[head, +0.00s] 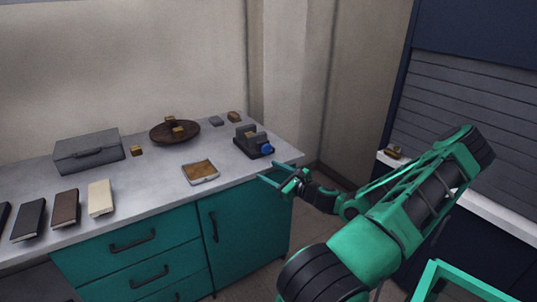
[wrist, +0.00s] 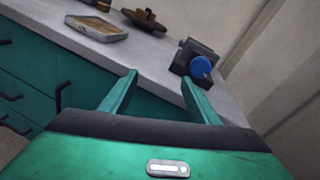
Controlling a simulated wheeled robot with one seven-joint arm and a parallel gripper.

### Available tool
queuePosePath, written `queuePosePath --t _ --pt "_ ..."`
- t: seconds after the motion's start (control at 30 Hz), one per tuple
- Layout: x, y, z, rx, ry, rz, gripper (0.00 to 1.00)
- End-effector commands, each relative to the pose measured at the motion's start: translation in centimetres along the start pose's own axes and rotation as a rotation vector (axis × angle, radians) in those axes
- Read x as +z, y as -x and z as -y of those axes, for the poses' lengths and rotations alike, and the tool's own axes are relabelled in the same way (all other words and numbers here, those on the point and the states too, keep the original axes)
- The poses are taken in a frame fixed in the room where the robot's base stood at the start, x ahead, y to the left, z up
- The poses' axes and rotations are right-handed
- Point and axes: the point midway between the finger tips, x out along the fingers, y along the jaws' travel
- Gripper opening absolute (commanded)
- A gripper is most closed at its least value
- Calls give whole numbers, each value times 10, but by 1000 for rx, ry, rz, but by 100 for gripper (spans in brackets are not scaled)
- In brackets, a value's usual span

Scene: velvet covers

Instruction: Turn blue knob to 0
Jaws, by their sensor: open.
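The blue knob (head: 267,149) is on the front of a dark grey device (head: 248,140) near the right end of the counter. In the wrist view the knob (wrist: 201,67) faces me on the device (wrist: 187,53), beyond my right finger. My gripper (head: 276,177) is open and empty at the counter's front edge, a little in front of and below the knob, not touching it. In the wrist view its two fingers (wrist: 160,88) are spread apart. No mark on the knob is readable.
A small tray with brown contents (head: 201,172) lies left of the device. A round wooden dish (head: 175,132), a grey case (head: 89,151) and several books (head: 66,208) are further left. The teal cabinet (head: 240,226) is below the counter (head: 150,184).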

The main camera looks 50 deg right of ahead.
Motion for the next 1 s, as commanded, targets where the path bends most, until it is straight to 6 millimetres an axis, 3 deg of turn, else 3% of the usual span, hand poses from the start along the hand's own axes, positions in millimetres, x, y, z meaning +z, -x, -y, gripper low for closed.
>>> queuePosePath --t 0.03,0.13,0.37,0.8,1.0 --pt "0 6 18 -62 -54 19 56" --pt "1 14 43 -146 -128 47 56" --pt "1 14 63 -205 -183 69 56" --pt "5 -56 77 -202 -179 69 56" --pt "6 -77 82 -203 -178 68 56"
